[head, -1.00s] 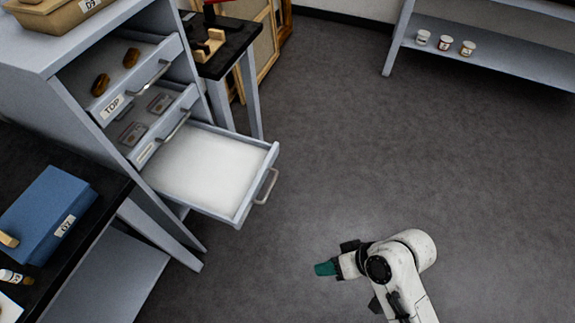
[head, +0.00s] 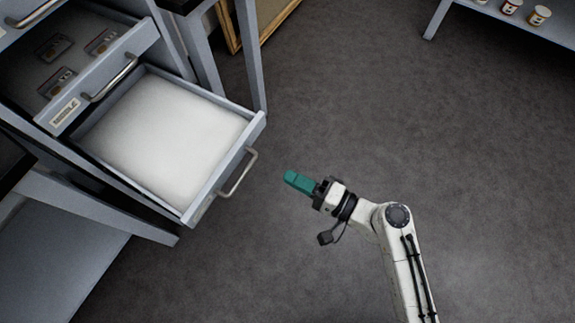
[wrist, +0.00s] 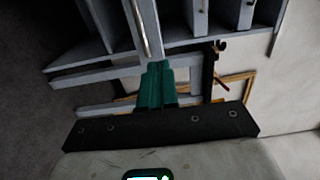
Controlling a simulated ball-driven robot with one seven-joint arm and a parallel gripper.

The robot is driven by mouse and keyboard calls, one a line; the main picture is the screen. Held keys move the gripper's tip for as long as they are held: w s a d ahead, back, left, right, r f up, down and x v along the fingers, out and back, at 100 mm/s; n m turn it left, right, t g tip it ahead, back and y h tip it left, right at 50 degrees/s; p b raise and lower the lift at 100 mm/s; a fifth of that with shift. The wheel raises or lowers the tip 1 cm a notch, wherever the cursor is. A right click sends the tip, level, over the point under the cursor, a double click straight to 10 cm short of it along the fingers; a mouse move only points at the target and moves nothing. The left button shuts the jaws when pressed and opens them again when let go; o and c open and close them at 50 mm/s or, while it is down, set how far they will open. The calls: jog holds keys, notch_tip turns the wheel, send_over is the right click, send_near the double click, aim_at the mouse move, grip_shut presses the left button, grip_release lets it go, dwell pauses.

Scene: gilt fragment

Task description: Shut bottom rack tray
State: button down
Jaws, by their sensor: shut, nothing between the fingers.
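The bottom tray (head: 160,135) of the rack is pulled far out, with a white lining and nothing standing on it in the head view. Its metal handle (head: 238,172) is on the front panel, facing my arm. My gripper (head: 291,180) has teal fingers, closed together and empty, a short way right of the handle and apart from it in the picture. In the wrist view the shut fingers (wrist: 157,82) point toward the grey rack, whose parts look sideways.
The middle tray (head: 82,75) above is also partly out and holds several small cased items. Grey legs of a bench (head: 248,60) stand behind the bottom tray. A shelf with small jars (head: 511,6) is at the upper right. The floor (head: 400,110) between is clear.

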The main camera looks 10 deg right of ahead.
aim_at(238, 151)
jog(key=x, duration=1.2)
jog(key=shift+w+a, duration=0.15)
jog(key=shift+a, duration=0.1)
jog(key=b+x, duration=1.1)
jog(key=x, duration=1.8)
jog(key=shift+b, duration=0.3)
jog(key=shift+w+a, duration=0.15)
jog(key=shift+w, duration=0.05)
jog(key=shift+w+r, duration=0.1)
jog(key=shift+r, duration=0.25)
